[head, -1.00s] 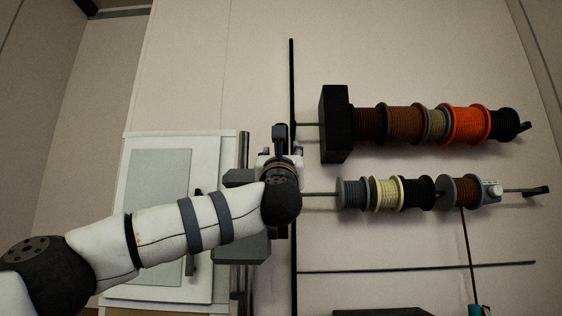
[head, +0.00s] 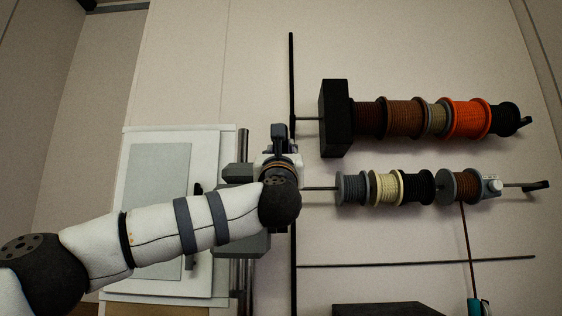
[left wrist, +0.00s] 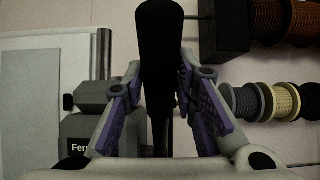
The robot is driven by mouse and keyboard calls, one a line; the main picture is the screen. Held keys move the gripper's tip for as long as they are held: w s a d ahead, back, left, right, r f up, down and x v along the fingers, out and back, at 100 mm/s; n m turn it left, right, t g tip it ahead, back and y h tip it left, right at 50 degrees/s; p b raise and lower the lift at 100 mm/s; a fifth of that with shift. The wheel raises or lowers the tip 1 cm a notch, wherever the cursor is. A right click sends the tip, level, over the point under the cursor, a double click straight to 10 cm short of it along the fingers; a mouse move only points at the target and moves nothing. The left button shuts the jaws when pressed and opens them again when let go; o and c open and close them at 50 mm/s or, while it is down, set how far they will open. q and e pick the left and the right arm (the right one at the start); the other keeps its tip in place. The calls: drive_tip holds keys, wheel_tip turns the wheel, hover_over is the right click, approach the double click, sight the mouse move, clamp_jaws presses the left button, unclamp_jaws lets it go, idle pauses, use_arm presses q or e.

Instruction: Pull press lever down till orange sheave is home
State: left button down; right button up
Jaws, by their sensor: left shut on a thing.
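My left gripper (head: 280,148) is in front of the grey press (head: 234,173), and my forearm hides part of the press. In the left wrist view the gripper (left wrist: 160,105), with its purple finger pads, is shut on the black press lever (left wrist: 162,40). Grey press blocks (left wrist: 92,131) with cut-off lettering show left of the fingers. I cannot make out an orange sheave at the press; the gripper and arm may hide it. My right gripper is not in view.
Rope spools, one bright orange (head: 466,118), hang on an upper wall rod beside a black block (head: 334,118). More spools (head: 384,188) hang on a lower rod. A tall black bar (head: 292,80) stands close right of my gripper. A white panel (head: 215,150) is at left.

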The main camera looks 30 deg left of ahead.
use_arm(q)
drive_tip(key=f, duration=0.1)
drive_tip(key=s+d+f, duration=0.1)
drive_tip(key=s+f, duration=0.1)
drive_tip(key=shift+d+f, duration=0.15)
drive_tip(key=shift+f, duration=0.2)
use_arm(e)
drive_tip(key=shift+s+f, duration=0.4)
use_arm(q)
wheel_tip(320, 180, down, 7)
drive_tip(key=s+d+b, duration=0.1)
drive_tip(key=s+b, duration=0.1)
drive_tip(key=b, duration=0.1)
drive_tip(key=shift+d+f, duration=0.15)
drive_tip(key=shift+f, duration=0.05)
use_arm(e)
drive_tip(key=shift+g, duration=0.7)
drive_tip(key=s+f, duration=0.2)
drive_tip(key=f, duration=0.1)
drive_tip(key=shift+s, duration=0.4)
use_arm(q)
drive_tip(key=shift+s, duration=0.1)
